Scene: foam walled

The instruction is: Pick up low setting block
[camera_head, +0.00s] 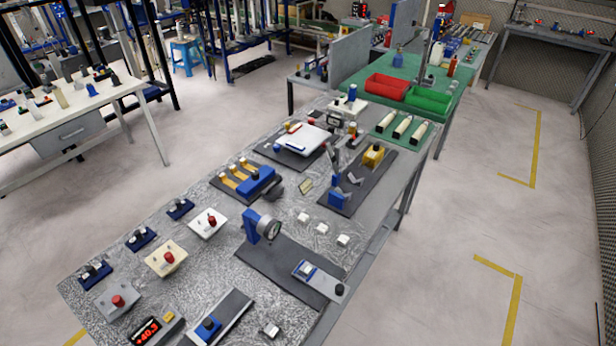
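The patterned grey workbench (200,265) runs diagonally through the middle of the head view. Three small pale blocks lie in a row on it: one (303,217), a second (320,228) and a third (343,240). They stand apart from each other, behind the dial gauge (269,229) on its dark mat. I cannot tell which of them, if any, is the low setting block. Another small grey-white block (270,330) lies at the near edge. Neither of my grippers shows in this view.
Red (386,87) and green (428,101) bins sit farther back. The floor (460,220) to the right is clear.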

